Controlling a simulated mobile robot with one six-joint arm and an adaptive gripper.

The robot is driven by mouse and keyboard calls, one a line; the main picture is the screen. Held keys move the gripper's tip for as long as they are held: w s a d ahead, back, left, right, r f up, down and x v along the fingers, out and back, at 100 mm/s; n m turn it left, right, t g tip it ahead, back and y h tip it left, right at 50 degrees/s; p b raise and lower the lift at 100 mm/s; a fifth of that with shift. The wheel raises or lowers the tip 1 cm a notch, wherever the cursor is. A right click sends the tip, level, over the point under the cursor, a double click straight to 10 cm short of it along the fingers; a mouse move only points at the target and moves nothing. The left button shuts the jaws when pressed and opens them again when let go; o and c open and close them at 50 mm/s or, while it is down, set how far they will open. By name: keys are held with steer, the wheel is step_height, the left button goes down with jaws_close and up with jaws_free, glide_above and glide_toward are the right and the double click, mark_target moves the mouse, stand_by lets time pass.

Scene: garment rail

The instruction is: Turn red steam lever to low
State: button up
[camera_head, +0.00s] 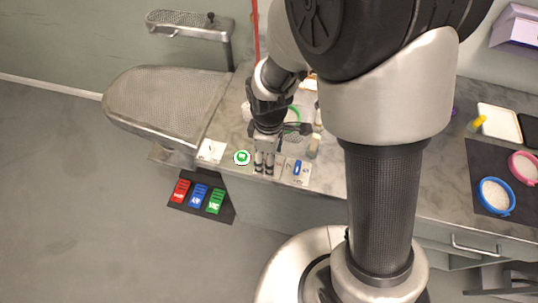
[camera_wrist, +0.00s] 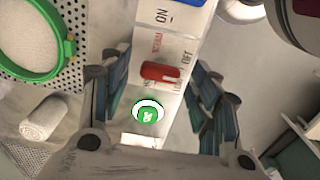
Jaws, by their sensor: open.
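The red steam lever (camera_wrist: 160,71) lies on a white label plate (camera_wrist: 170,42) in the wrist view. Nothing is held; I cannot tell how far above the plate the fingertips are. In the head view my gripper (camera_head: 265,163) points down at the counter's front edge and hides the red lever.
A round green button (camera_head: 242,157) is left of my gripper and a blue switch (camera_head: 297,168) is right of it. A green-rimmed hoop (camera_wrist: 40,40) and a white roll (camera_wrist: 46,118) lie nearby. Red, blue and green pedals (camera_head: 199,195) are on the floor below.

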steer(key=shift+c, duration=0.4)
steer(key=c, duration=1)
steer(key=shift+o, duration=0.2)
steer(key=m+p, duration=0.1)
steer(key=m, duration=0.3)
steer(key=shift+r+m, duration=0.1)
steer(key=shift+m, duration=0.2)
steer(key=m+p, duration=0.1)
steer(key=m, duration=0.3)
steer(key=o, duration=1)
